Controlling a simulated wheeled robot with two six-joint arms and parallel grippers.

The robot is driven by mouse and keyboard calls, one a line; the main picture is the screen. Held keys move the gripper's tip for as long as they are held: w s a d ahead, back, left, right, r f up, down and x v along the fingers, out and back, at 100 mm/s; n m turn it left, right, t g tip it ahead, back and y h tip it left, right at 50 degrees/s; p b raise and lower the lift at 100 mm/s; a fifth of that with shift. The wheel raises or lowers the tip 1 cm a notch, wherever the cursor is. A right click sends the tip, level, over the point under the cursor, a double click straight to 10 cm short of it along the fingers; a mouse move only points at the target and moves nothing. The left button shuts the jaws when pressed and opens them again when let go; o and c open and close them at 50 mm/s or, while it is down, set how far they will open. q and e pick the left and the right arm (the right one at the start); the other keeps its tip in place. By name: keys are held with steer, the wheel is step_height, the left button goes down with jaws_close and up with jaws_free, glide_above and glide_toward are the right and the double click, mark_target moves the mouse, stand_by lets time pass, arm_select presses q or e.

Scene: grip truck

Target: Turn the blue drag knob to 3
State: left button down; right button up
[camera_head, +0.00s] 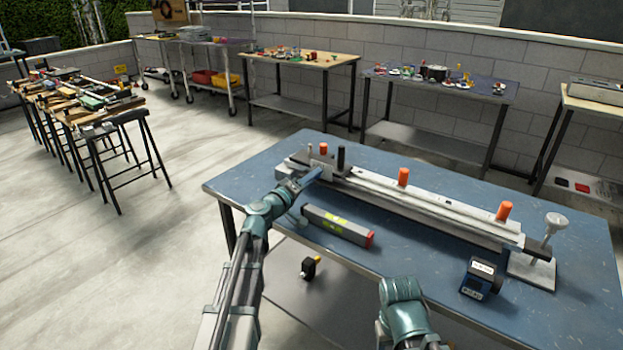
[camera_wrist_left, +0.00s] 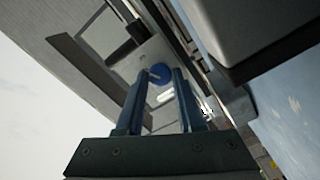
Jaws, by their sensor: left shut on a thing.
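The blue drag knob (camera_wrist_left: 158,74) shows in the left wrist view as a round blue disc with a small pale peg or pointer, on a light metal plate. My left gripper (camera_wrist_left: 161,80) has one finger on each side of it and is shut on it. In the head view my left gripper (camera_head: 312,175) reaches the left end of the long grey rail device (camera_head: 430,207), and the knob is hidden there.
The device lies on a blue table (camera_head: 580,265) and carries several orange knobs. A grey box with a red end (camera_head: 338,225) lies in front of it. A small blue gauge (camera_head: 478,277) stands at the right, near a funnel-topped post (camera_head: 553,228). Other workbenches stand behind.

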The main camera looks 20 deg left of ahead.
arm_select(q)
steer(key=c, duration=0.5)
jaws_free()
steer(key=shift+c, duration=0.2)
steer(key=shift+s, duration=0.1)
steer(key=v, duration=1.3)
steer(key=shift+s+a, duration=0.15)
steer(key=shift+s, duration=0.2)
steer(key=d+m+g+h+p, duration=0.1)
steer(key=d+p, duration=0.1)
steer(key=d, duration=0.2)
steer(key=s+d+m+g+h+p, duration=0.1)
steer(key=d+m+g+p, duration=0.1)
steer(key=d, duration=0.2)
steer(key=s+d+m+g+h+p, duration=0.1)
steer(key=d+g+p, duration=0.1)
steer(key=d, duration=0.3)
steer(key=shift+r+m, duration=0.1)
steer(key=shift+m, duration=0.3)
steer(key=s+d+f+m+g+y+p, duration=0.2)
steer(key=s+d+m+g+y+p, duration=0.3)
steer(key=s+d+g+p, duration=0.65)
steer(key=s+a+r+m+y+p, duration=0.1)
steer(key=s+a+r+y+p, duration=0.1)
steer(key=s+y+p, duration=0.3)
steer(key=s+g, duration=0.1)
steer(key=s, duration=0.2)
steer(key=shift+s+a+r+m+y, duration=0.2)
steer(key=shift+s+r+m+y, duration=0.1)
steer(key=shift+s+m, duration=0.1)
